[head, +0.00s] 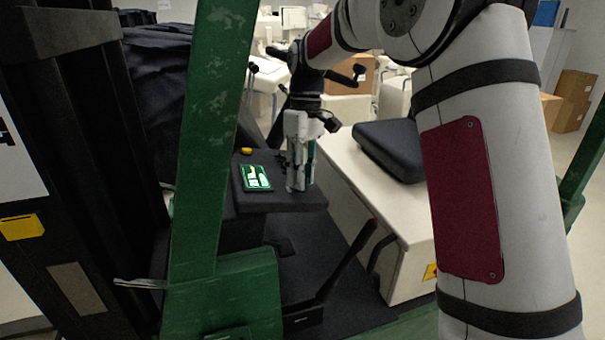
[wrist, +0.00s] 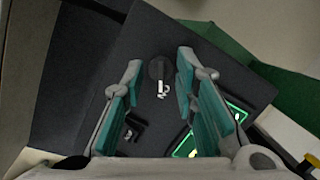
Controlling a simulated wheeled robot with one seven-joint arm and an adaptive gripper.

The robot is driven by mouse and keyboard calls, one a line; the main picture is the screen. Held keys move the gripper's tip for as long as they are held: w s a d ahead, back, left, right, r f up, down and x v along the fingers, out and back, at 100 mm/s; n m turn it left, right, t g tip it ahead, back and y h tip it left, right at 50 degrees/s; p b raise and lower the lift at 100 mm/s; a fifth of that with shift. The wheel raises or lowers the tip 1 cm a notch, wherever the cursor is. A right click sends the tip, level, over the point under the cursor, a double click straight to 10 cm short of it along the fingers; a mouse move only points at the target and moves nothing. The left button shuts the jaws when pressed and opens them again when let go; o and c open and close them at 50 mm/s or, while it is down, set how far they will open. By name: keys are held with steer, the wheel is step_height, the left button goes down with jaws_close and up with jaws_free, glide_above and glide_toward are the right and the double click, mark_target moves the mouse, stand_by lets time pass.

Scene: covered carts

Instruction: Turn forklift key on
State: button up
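The forklift key (wrist: 163,89) shows in the wrist view as a small pale piece on a dark round switch (wrist: 157,67), set in the black console (wrist: 130,45). My gripper (wrist: 159,78) is open, with its teal-padded fingers on either side of the key and a gap on both sides. In the head view my gripper (head: 299,185) points down over the right part of the console (head: 275,202). The key is hidden there behind the fingers. I cannot tell how high the fingertips are above the panel.
A lit green-edged display (head: 256,177) and a yellow button (head: 246,151) are on the console, left of my gripper. A green post (head: 208,130) stands in front on the left. The black seat (head: 390,150) on a pale body is to the right.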

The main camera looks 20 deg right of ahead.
steer(key=v, duration=1.2)
